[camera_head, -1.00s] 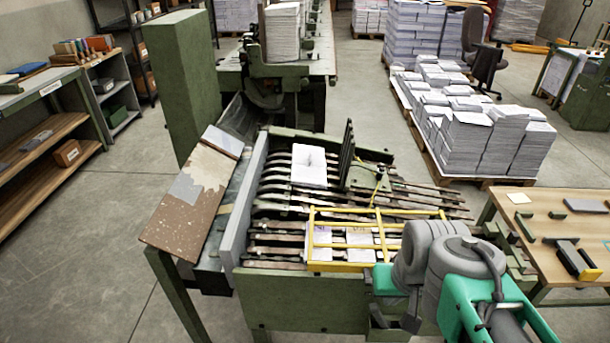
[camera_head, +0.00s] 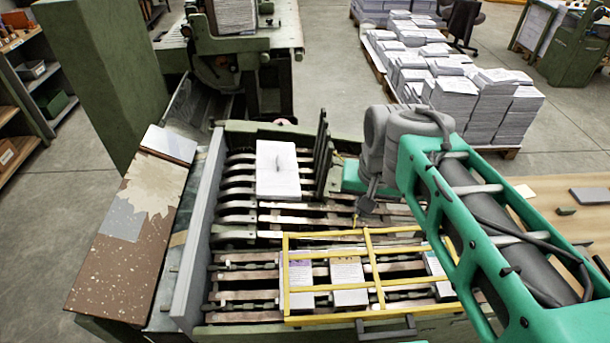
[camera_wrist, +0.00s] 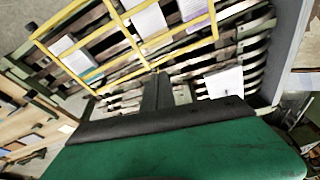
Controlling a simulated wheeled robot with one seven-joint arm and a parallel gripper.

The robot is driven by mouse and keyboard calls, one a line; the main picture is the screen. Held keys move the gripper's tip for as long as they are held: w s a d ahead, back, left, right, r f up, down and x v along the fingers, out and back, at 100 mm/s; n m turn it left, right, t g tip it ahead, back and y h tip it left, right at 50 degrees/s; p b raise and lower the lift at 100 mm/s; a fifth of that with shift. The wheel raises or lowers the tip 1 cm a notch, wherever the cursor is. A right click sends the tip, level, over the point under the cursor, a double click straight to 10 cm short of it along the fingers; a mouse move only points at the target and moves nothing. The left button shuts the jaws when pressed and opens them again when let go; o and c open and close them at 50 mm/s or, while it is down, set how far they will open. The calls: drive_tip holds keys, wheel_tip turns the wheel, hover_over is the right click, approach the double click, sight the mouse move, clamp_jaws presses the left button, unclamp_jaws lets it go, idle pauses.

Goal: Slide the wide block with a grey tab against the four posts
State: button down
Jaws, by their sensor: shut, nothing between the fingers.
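A wide white block (camera_head: 277,168) lies flat on the slatted bed, left of a dark upright piece (camera_head: 321,150). A small grey mark shows on its top, perhaps the tab. I cannot make out four separate posts. In the wrist view a pale block (camera_wrist: 225,82), probably the same one, lies right of my gripper (camera_wrist: 157,80). My gripper is shut and empty above the slats, apart from that block in the picture.
A yellow frame (camera_head: 368,262) stands over several smaller printed blocks on the front slats. A grey wall (camera_head: 198,235) bounds the bed at left. A wooden table (camera_head: 545,190) is at right, partly behind my arm. Slats in front of the wide block are bare.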

drive_tip(key=w+a+f+m+g+b, duration=0.15)
drive_tip(key=w+m, duration=0.25)
drive_tip(key=w, duration=0.5)
drive_tip(key=w+a+f+m+b, duration=0.1)
drive_tip(key=w+a+f+m, duration=0.15)
drive_tip(key=w, duration=0.65)
drive_tip(key=w+a+f+m+g+b, duration=0.1)
drive_tip(key=w+a+m, duration=0.3)
drive_tip(key=w, duration=0.5)
drive_tip(key=w+f+m+b, duration=0.1)
drive_tip(key=f+b, duration=0.1)
drive_tip(key=f, duration=0.4)
drive_tip(key=w+a+f+m+b, duration=0.1)
drive_tip(key=f+m+b, duration=0.1)
drive_tip(key=f, duration=0.4)
drive_tip(key=w+a+f+m+b, duration=0.1)
drive_tip(key=w+f+m+b, duration=0.1)
drive_tip(key=f, duration=0.5)
drive_tip(key=shift+a+m+b, duration=0.25)
drive_tip(key=shift+b, duration=0.3)
